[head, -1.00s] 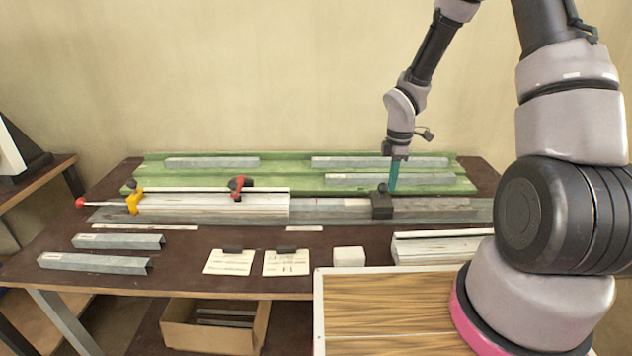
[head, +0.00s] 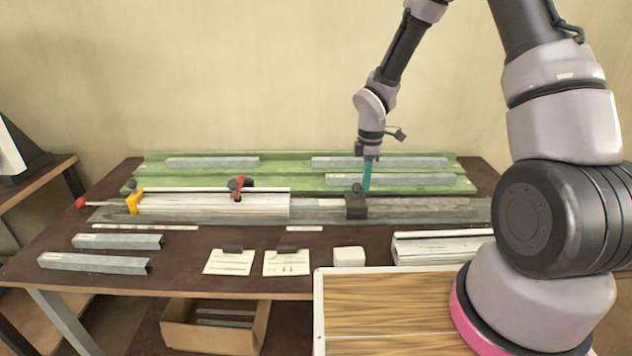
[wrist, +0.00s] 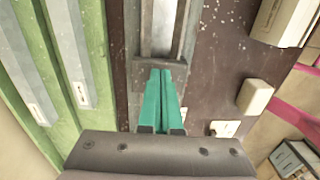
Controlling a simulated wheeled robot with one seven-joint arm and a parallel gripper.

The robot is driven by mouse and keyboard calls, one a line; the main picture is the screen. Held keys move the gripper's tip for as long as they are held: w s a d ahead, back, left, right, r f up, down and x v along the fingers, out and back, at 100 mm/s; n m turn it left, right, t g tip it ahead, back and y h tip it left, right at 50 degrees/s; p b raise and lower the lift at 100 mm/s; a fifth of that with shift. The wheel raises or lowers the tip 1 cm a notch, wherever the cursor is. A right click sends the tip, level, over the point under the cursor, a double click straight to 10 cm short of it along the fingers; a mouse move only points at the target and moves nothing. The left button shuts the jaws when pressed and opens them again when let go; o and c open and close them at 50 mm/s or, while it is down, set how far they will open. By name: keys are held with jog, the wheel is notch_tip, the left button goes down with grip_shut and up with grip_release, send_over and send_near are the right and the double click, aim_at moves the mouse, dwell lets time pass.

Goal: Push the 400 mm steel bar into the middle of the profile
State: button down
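The pale profile (head: 215,204) lies along the rail at the left, with a yellow stop (head: 134,203) at its left end and a red-handled clamp (head: 237,187) on it. The grey steel bar (head: 318,206) shows between the profile's right end and a dark pusher block (head: 356,208); the rest of it is hidden, apparently inside the profile. My gripper (head: 367,188) has its teal fingers pointing down at the block. In the wrist view the fingers (wrist: 161,72) are together over the block (wrist: 143,78). Nothing shows between them; exact contact is hidden.
Behind the rail (head: 440,210) a green tray (head: 290,183) holds several steel bars. In front lie two loose bars (head: 95,262), white cards (head: 230,262), a white block (head: 348,257) and spare profiles (head: 440,247). The rail right of the pusher block is clear.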

send_over(332, 201)
jog(key=shift+a, duration=0.2)
dwell(0.8)
jog(key=shift+a, duration=0.55)
dwell(0.5)
jog(key=shift+d+r, duration=0.1)
jog(key=shift+d, duration=0.65)
notch_tip(332, 201, up, 7)
dwell(0.4)
